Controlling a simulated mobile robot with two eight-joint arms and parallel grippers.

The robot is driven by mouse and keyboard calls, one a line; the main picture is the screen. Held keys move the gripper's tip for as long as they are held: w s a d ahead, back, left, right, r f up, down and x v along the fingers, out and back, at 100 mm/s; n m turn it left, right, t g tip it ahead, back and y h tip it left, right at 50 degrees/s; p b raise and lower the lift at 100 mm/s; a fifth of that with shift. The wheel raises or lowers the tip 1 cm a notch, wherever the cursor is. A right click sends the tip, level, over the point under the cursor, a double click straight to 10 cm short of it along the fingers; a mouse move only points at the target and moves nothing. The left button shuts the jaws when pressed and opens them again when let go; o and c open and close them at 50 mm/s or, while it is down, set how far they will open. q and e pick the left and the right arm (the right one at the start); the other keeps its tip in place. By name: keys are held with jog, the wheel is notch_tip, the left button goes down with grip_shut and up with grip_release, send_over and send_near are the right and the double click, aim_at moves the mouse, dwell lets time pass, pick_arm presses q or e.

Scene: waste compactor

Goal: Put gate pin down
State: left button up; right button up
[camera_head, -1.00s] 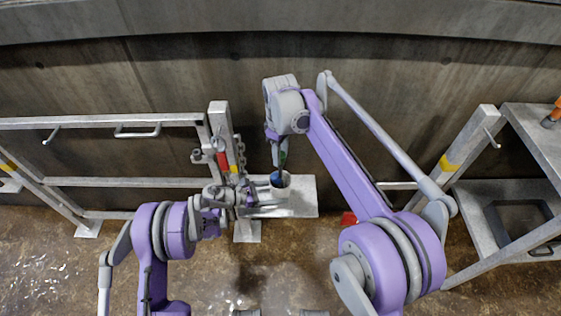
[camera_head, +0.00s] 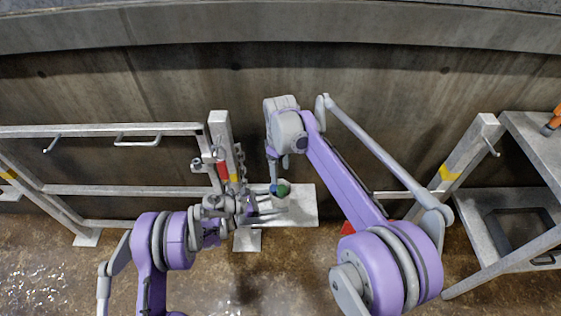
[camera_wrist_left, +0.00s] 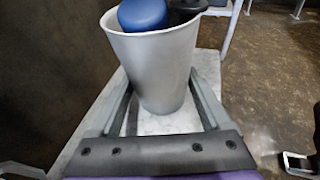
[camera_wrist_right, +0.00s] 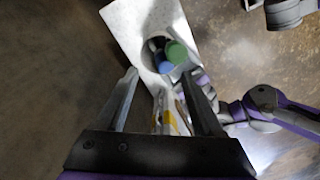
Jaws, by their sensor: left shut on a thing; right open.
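A pale grey cup (camera_wrist_left: 152,62) stands on a light plate (camera_wrist_left: 210,66) between the fingers of my left gripper (camera_wrist_left: 160,90). My left gripper is shut on it. In the cup are a blue-topped thing (camera_wrist_left: 143,14), a dark thing (camera_wrist_left: 188,6) and a green-topped thing (camera_wrist_right: 176,52). My right gripper (camera_wrist_right: 160,76) is open and empty above the cup, and it also shows in the head view (camera_head: 279,170). I cannot make out which thing is the gate pin; the cup hides the lower parts of its contents.
A metal gate post (camera_head: 219,130) with red and yellow bands and a chain stands left of the cup. Gate rails (camera_head: 110,128) run left from it. A metal stand (camera_head: 490,235) is at the right. A concrete wall (camera_head: 400,90) rises behind. Something red (camera_head: 347,228) lies behind my right arm.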

notch_tip(320, 180, up, 12)
jog(key=shift+f, duration=0.15)
jog(key=shift+s+d, duration=0.1)
jog(key=s+d+f+m+t, duration=0.2)
jog(key=s+d+m, duration=0.4)
jog(key=s+d, duration=0.65)
jog(key=s+d+f+m, duration=0.1)
jog(key=s+f+m, duration=0.1)
jog(key=s, duration=0.4)
jog(key=s+d+f+m+t, duration=0.1)
jog(key=s+d+f, duration=0.1)
jog(key=s+f, duration=0.3)
jog(key=s+d+f+m+t, duration=0.1)
jog(key=s+f, duration=0.3)
jog(key=s, duration=0.5)
jog(key=shift+d+m, duration=0.5)
jog(key=shift+m, duration=0.3)
